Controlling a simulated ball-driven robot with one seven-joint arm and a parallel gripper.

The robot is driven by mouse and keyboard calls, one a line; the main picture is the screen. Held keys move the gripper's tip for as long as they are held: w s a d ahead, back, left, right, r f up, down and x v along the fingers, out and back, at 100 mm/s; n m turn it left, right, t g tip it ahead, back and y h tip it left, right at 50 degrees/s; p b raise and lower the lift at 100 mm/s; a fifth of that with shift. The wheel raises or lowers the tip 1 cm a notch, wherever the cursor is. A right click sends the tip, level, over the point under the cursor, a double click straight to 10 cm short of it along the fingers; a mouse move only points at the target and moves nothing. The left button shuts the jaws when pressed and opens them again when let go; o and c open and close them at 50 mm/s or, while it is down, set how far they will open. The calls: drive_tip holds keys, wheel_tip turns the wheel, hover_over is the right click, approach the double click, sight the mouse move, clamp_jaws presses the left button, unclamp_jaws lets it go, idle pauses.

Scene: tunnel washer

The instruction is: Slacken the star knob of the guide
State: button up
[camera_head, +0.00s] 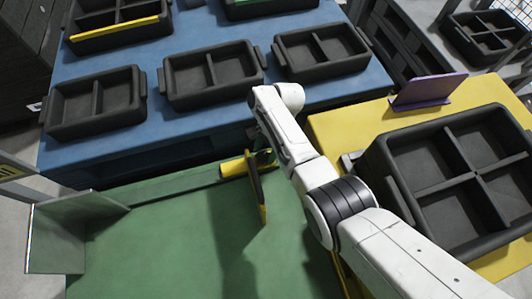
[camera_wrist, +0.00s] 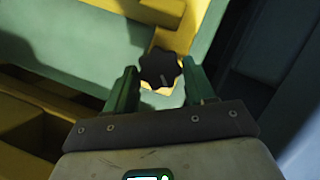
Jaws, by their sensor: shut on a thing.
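In the head view my gripper (camera_head: 262,148) reaches down at the guide (camera_head: 256,190), a yellow and dark upright plate with a yellow block at the back edge of the green surface. The knob is hidden there by my arm and gripper.
The green surface (camera_head: 150,240) is mostly clear, with a grey-green upright panel (camera_head: 60,240) at left. A blue table (camera_head: 150,60) behind holds several black divided trays. At right, a yellow table (camera_head: 340,125) bears a large black tray (camera_head: 440,235) and a purple plate (camera_head: 430,90).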

drive_tip(key=n+b, duration=0.1)
drive_tip(key=n, duration=0.1)
drive_tip(key=n+g+h+b, duration=0.1)
drive_tip(key=n+b, duration=0.1)
drive_tip(key=shift+w+a+f+n+h, duration=0.15)
drive_tip(key=shift+w+a+n+h, duration=0.05)
drive_tip(key=shift+n+h, duration=0.1)
drive_tip(key=shift+a+n+h+b, duration=0.1)
drive_tip(key=shift+n+h+b, duration=0.4)
drive_tip(key=shift+n, duration=0.65)
drive_tip(key=shift+a+n+h+b, duration=0.1)
drive_tip(key=shift+n+h+b, duration=0.2)
drive_tip(key=shift+n+b, duration=0.6)
drive_tip(key=shift+n, duration=0.45)
drive_tip(key=o, duration=1.1)
drive_tip(key=shift+c, duration=0.2)
drive_tip(key=shift+p, duration=0.35)
